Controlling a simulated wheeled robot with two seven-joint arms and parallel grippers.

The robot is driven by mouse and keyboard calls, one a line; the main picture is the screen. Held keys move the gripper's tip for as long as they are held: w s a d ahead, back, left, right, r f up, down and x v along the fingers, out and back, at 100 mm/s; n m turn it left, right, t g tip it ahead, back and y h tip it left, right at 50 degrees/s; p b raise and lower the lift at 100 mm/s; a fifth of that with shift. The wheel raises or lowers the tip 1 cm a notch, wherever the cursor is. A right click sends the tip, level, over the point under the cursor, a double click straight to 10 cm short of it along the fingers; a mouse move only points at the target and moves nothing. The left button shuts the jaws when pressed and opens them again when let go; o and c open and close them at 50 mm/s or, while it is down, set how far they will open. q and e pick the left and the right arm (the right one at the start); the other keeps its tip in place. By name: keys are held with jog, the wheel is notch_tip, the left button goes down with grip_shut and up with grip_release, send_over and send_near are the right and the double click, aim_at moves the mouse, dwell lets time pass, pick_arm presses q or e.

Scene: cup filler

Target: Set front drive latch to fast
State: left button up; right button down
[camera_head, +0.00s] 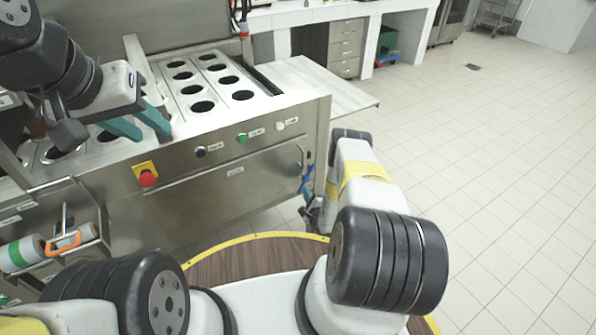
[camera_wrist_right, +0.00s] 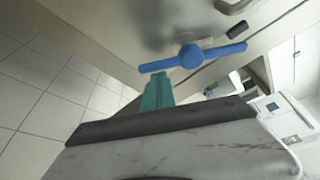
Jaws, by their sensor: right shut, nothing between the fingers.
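A blue two-armed latch handle (camera_wrist_right: 191,55) with a round hub sits on the metal machine side in the right wrist view. Its arms lie nearly level in that picture, slightly up to the right. My right gripper (camera_wrist_right: 157,90) is shut and empty, its teal fingers just below the handle's left arm. Whether they touch it, I cannot tell. In the head view the blue handle (camera_head: 307,187) shows small at the machine's right end, partly hidden by my right arm. My left gripper (camera_head: 151,131) is open and empty over the machine's left front.
The machine front (camera_head: 235,170) carries a red stop button (camera_head: 148,178) and black, green and white buttons. A tray with round holes (camera_head: 210,85) lies on top. A metal side shelf (camera_head: 320,88) juts right. Tiled floor is free on the right.

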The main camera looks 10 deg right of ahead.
jog(key=shift+a+r+m, duration=0.1)
jog(key=shift+a+m, duration=0.1)
jog(key=shift+m, duration=0.3)
jog(key=m, duration=0.1)
jog(key=a+r+m+g+y, duration=0.1)
jog(key=m, duration=0.2)
jog(key=shift+s+a+r+g+y, duration=0.15)
jog(key=shift+s+a+g+y, duration=0.15)
jog(key=shift+s+a, duration=0.05)
jog(key=r+m+y, duration=0.1)
jog(key=a+m+y, duration=0.1)
jog(key=m, duration=0.1)
jog(key=shift+s+r+g, duration=0.15)
jog(key=shift+r+g, duration=0.2)
jog(key=shift+g, duration=0.05)
jog(key=shift+a+r, duration=0.2)
jog(key=shift+r, duration=0.15)
